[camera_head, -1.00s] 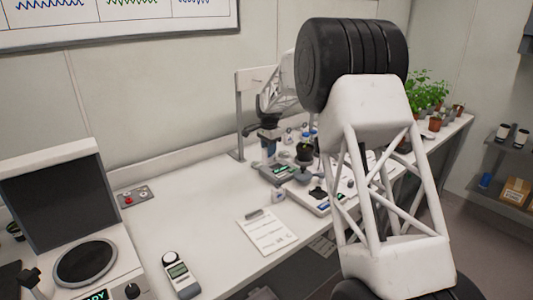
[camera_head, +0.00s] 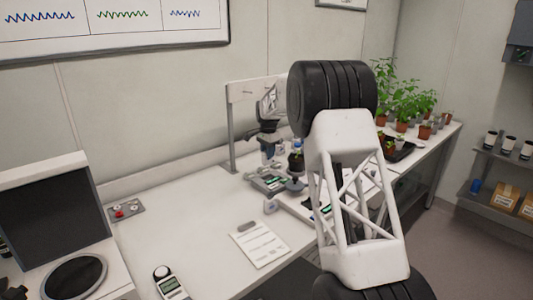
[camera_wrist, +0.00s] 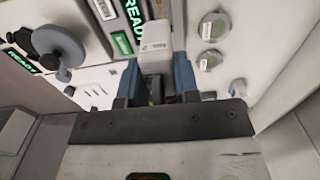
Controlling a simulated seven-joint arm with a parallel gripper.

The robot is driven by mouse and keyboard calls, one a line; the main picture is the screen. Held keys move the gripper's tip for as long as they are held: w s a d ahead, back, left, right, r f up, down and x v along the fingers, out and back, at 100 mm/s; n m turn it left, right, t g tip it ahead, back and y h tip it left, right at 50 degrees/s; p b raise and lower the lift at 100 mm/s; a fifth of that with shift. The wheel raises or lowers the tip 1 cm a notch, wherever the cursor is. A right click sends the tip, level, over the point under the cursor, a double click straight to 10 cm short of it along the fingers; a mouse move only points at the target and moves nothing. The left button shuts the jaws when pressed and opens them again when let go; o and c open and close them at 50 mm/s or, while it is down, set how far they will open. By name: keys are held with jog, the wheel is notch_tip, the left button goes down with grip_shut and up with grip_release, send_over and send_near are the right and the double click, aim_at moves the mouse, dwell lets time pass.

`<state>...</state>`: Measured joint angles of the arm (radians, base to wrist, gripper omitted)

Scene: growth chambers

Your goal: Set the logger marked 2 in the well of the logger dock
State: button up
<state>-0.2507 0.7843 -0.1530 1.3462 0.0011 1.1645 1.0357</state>
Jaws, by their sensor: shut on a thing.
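My gripper (camera_wrist: 156,68) shows in the wrist view with its two blue-grey fingers shut on a pale, block-like thing (camera_wrist: 155,35), which looks like a logger. It has small dark print at its near end, too small to read, so I cannot confirm the mark 2. Beside it on the left is a device with green READY displays (camera_wrist: 122,42); I cannot tell whether this is the logger dock. In the head view my gripper (camera_head: 267,151) is small and hangs over the back of the bench, near low devices (camera_head: 270,183); its fingers and load are not clear there.
Round, labelled pieces (camera_wrist: 213,25) lie right of my gripper in the wrist view. The bench (camera_head: 190,205) also holds a clipboard (camera_head: 262,245), a handheld meter (camera_head: 170,284) and potted plants (camera_head: 405,100). A dark-screened machine (camera_head: 50,215) stands left. The bench's left-middle is mostly clear.

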aim_at(268, 162)
jog(key=shift+f, duration=0.15)
dwell(0.4)
jog(key=shift+f, duration=2.7)
jog(key=shift+f, duration=1.65)
dwell(0.5)
jog(key=o, duration=1)
jog(key=shift+r, duration=0.15)
jog(key=shift+r, duration=3.8)
jog(key=shift+d, duration=0.1)
